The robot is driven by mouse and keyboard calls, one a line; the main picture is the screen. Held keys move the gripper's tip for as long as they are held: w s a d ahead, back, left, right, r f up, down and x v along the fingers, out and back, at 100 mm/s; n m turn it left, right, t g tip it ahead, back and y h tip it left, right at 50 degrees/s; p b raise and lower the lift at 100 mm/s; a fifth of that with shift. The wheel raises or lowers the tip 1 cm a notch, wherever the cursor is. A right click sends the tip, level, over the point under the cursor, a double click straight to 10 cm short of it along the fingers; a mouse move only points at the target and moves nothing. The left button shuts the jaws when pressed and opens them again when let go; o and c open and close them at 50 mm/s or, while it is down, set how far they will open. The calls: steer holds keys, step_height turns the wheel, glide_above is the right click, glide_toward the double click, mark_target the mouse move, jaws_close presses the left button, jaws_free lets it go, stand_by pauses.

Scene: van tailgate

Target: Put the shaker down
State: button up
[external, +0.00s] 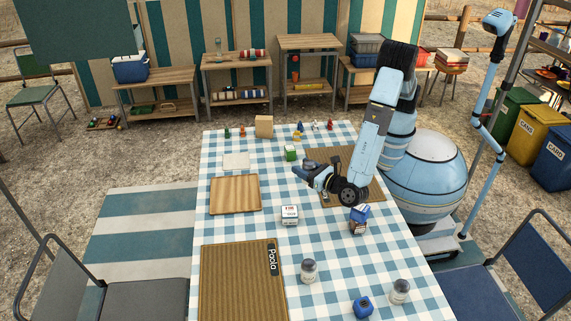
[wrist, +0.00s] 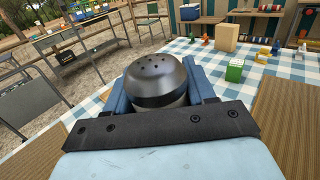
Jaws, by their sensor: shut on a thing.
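My gripper (external: 309,173) is shut on a shaker (wrist: 156,78) with a dark, shiny domed top with small holes. In the wrist view the shaker sits between the two blue fingers (wrist: 158,90), its lower part hidden by the gripper. In the external view my gripper is over the checked table (external: 270,173), near the left edge of the far woven mat (external: 367,190). The shaker is barely visible there, and I cannot tell its height above the table. Two other shakers stand near the front, one in the middle (external: 309,271) and one at the right (external: 400,291).
A wooden tray (external: 235,194) lies left of my gripper. The "Paola" mat (external: 240,285) is front left. Bare cloth shows between tray and white box.

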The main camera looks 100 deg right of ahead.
steer(key=w+a+f, duration=0.1)
steer(key=w+f, duration=0.1)
steer(key=w+a+f, duration=0.1)
steer(key=w+f, duration=0.1)
steer(key=w+a+f, duration=0.1)
steer(key=w+f, duration=0.1)
steer(key=shift+w+a+f, duration=0.2)
steer(key=shift+w+f, duration=0.1)
steer(key=shift+w, duration=0.05)
steer(key=shift+w+a+f, duration=0.15)
steer(key=shift+w+f, duration=0.2)
steer(key=shift+f, duration=1.55)
steer(key=o, duration=1.1)
steer(key=shift+f, duration=0.1)
